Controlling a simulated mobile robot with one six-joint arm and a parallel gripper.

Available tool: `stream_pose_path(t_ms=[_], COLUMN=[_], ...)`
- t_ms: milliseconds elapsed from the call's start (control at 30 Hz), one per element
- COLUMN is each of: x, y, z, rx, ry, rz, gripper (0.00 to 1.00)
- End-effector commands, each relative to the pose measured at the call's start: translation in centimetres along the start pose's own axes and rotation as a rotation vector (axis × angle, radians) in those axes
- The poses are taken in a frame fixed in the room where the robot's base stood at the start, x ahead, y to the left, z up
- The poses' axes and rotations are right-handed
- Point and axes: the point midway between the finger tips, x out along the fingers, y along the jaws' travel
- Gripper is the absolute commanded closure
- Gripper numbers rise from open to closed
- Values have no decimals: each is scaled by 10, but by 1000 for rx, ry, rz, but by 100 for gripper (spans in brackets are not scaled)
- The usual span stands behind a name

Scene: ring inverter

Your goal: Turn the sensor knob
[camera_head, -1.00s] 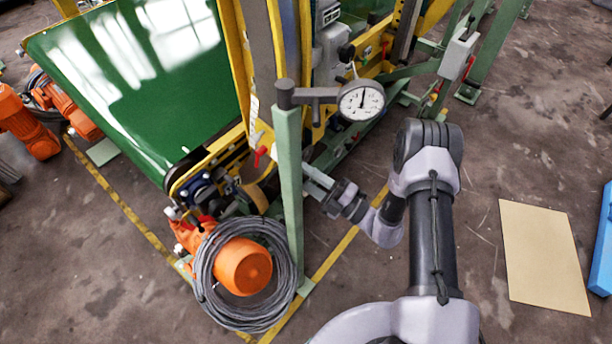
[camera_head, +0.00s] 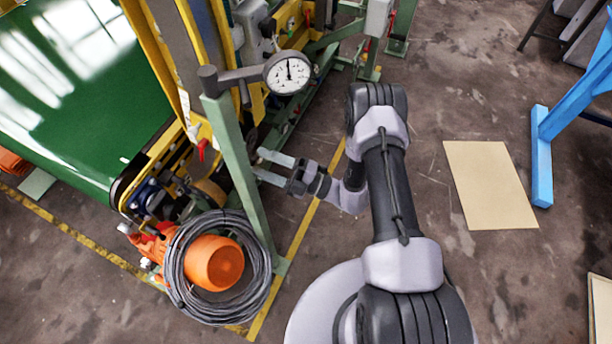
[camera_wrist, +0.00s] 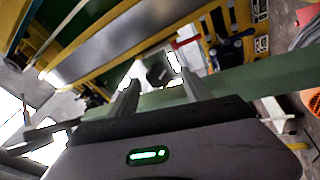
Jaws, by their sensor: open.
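A small dark cylindrical part, which looks like the sensor knob (camera_wrist: 158,70), shows in the wrist view just past my fingertips, between them in the picture. I cannot tell whether the fingers are around it, but I see no contact. In the head view I cannot clearly make out the knob near the green post. My gripper (camera_head: 261,163) is open and empty in the head view, its fingers pointing left at the green post (camera_head: 238,165). In the wrist view my gripper (camera_wrist: 160,88) has its two fingers apart, with the green post (camera_wrist: 250,80) running behind them.
A round dial gauge (camera_head: 288,72) sits on an arm at the post's top. A red handle (camera_head: 202,149) hangs on the yellow frame. An orange motor (camera_head: 213,263) with coiled cable (camera_head: 262,285) stands below. The green conveyor belt (camera_head: 110,120) fills the left.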

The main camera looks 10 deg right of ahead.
Motion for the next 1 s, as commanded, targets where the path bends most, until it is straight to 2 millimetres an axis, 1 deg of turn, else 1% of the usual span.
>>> stream_pose_path(t_ms=[33, 300, 433, 500, 600, 1000], x=[-14, -99, -127, -136, -143, -144], y=[3, 2, 1, 1, 0, 0], z=[1, 1, 0, 0, 0, 0], rx=[0, -1, -2, 0, 1, 0], ry=[-7, -7, -4, -2, 0, 1], rz=[1, 2, 1, 0, 0, 0], gripper=[43, 43, 43, 43, 43, 43])
